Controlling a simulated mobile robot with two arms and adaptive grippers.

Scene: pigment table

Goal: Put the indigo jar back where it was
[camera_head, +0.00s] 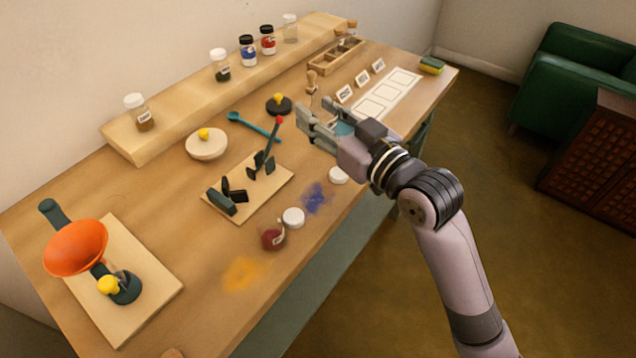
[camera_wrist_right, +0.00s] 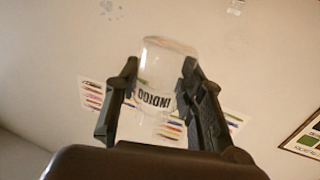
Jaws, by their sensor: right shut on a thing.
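The indigo jar (camera_wrist_right: 157,92) is a clear glass jar with an INDIGO label that reads upside down in the right wrist view. It stands between the two dark fingers of my right gripper (camera_wrist_right: 160,100), which is shut on it. In the head view my right gripper (camera_head: 318,122) is over the far half of the table, and I cannot make out the jar there. The wooden shelf (camera_head: 165,142) along the wall bears several jars, among them a blue one (camera_head: 248,50) with a black lid. My left gripper is not in view.
Blue powder (camera_head: 316,198) lies on the table by a white lid (camera_head: 338,175). A red jar (camera_head: 272,236) and another white lid (camera_head: 293,217) are nearer. A rack with dark pieces (camera_head: 240,205), an orange funnel (camera_head: 75,247) and a wooden box (camera_head: 335,58) also occupy the table.

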